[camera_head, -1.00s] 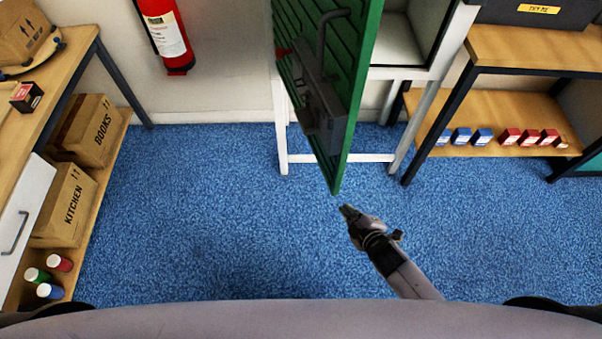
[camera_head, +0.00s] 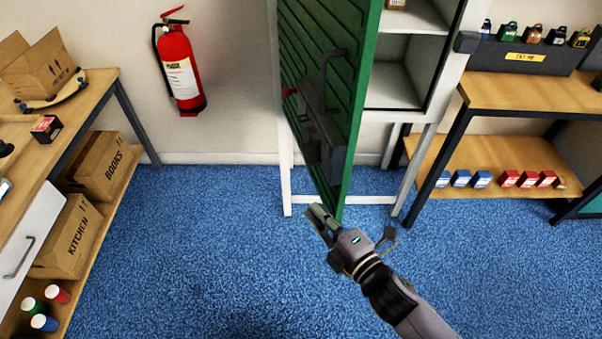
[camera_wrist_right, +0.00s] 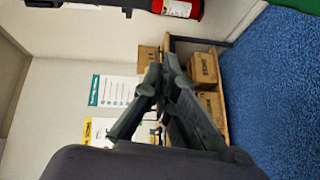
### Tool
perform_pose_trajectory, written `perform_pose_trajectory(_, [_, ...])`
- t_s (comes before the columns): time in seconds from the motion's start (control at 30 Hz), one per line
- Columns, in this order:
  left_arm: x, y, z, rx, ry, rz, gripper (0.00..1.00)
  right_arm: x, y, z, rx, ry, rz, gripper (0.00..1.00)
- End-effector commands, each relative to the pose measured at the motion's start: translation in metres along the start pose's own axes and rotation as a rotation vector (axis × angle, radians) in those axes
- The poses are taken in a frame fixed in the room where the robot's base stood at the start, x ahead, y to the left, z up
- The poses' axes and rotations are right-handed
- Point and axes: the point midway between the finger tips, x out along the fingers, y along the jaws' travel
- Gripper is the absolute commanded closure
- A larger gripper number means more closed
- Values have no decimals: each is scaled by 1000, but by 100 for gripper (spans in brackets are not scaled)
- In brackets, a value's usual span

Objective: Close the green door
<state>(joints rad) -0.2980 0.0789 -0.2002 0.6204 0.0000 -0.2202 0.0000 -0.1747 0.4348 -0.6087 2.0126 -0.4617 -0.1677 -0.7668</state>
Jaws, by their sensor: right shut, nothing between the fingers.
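The green door (camera_head: 352,90) stands open in the head view, swung out from a white cabinet (camera_head: 409,92). It is seen nearly edge-on, with a dark handle and latch box (camera_head: 322,125) on its left-facing side. My right gripper (camera_head: 317,213) is shut and empty, by the door's lower free edge; I cannot tell whether it touches the door. In the right wrist view its fingers (camera_wrist_right: 158,75) are closed together with nothing between them. A patch of green shows at that view's top right corner. My left gripper is out of view.
A red fire extinguisher (camera_head: 180,68) hangs on the wall left of the door. A wooden bench (camera_head: 95,88) with cartons stands at left. A shelf unit (camera_head: 520,95) with padlocks and small boxes stands right of the cabinet. The blue carpet (camera_head: 200,240) between is clear.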

Motion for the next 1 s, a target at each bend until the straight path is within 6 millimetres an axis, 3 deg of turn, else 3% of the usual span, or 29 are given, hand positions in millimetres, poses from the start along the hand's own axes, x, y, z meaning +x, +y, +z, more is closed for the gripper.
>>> perform_pose_trajectory(0.1, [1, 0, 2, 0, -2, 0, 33, -5, 33, -19, -72, 44, 64, 100])
perform_pose_trajectory(0.2, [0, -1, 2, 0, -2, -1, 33, -6, 44, -26, -99, 58, 86, 100])
perform_pose_trajectory(0.37, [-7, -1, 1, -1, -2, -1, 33, 12, 50, -27, -101, 59, 90, 100])
perform_pose_trajectory(0.77, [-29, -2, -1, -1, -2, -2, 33, 94, 56, -33, -99, 59, 88, 100])
perform_pose_trajectory(1.0, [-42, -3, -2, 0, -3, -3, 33, 82, 56, 0, -99, 58, 85, 100])
